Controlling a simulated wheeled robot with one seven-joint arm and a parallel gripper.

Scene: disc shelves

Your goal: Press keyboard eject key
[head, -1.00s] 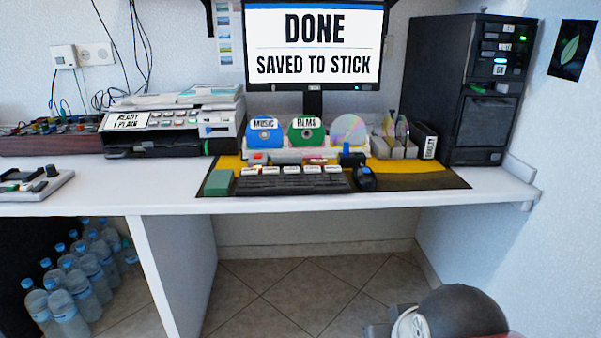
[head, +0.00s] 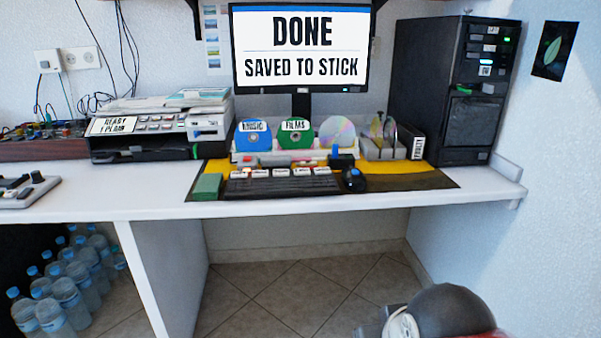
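The black keyboard (head: 283,187) lies on the yellow and dark desk mat (head: 420,182) on the white desk. A row of white-labelled keys (head: 280,172) runs along its back edge; the labels are too small to read, so I cannot tell which one is eject. The monitor (head: 300,47) behind reads "DONE" and "SAVED TO STICK". The black computer tower (head: 450,90) stands at the right with labelled drives and a green light. A dark rounded part of my arm shows at the bottom right. My gripper's fingers are not in view.
A black mouse (head: 354,181) and a green block (head: 206,187) flank the keyboard. Behind it stand a blue disc sleeve marked "MUSIC" (head: 253,136), a green one marked "FILMS" (head: 295,135) and a bare disc (head: 337,132). A printer (head: 160,125) is at the left. Bottles (head: 65,290) stand under the desk.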

